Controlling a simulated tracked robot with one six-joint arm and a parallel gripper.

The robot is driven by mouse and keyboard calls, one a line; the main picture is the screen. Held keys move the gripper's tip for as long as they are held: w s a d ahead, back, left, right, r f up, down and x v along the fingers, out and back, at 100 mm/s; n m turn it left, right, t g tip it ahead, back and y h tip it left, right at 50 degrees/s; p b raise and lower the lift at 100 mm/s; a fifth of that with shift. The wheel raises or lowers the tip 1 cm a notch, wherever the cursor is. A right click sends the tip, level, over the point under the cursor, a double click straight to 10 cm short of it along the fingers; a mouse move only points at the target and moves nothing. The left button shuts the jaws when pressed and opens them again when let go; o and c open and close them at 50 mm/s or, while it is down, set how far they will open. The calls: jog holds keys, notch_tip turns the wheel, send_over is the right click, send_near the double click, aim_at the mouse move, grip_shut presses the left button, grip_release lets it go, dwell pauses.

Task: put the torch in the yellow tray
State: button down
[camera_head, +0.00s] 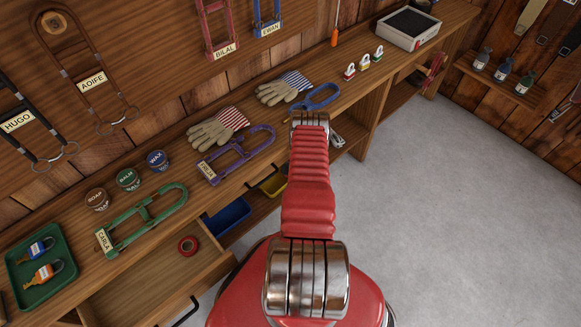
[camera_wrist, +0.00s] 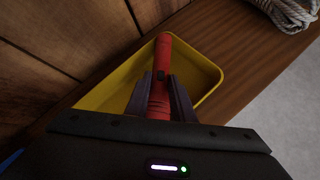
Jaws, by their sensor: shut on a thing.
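The torch (camera_wrist: 164,52) is red with a dark switch. In the wrist view it lies between the two dark fingers of my gripper (camera_wrist: 160,97), which is shut on it. Its far end points across the yellow tray (camera_wrist: 205,72), within the tray's outline. I cannot tell whether the torch touches the tray floor or is held above it. In the head view a part of the yellow tray (camera_head: 273,185) shows on the shelf below the bench. My gripper and the torch are hidden there behind my arm and the bench.
A blue tray (camera_head: 228,217) stands left of the yellow one on the low shelf. An open drawer (camera_head: 150,285) holding a red tape roll (camera_head: 188,245) juts out at the left. A coiled rope (camera_wrist: 288,12) lies right of the yellow tray. The grey floor (camera_head: 470,220) is clear at right.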

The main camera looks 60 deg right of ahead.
jog(key=shift+d+r, duration=0.1)
jog(key=shift+f, duration=0.85)
jog(key=c, duration=1.5)
grip_release()
jog(key=shift+c, duration=0.2)
jog(key=v, duration=1.2)
jog(key=shift+w+r, duration=0.15)
jog(key=shift+r, duration=0.05)
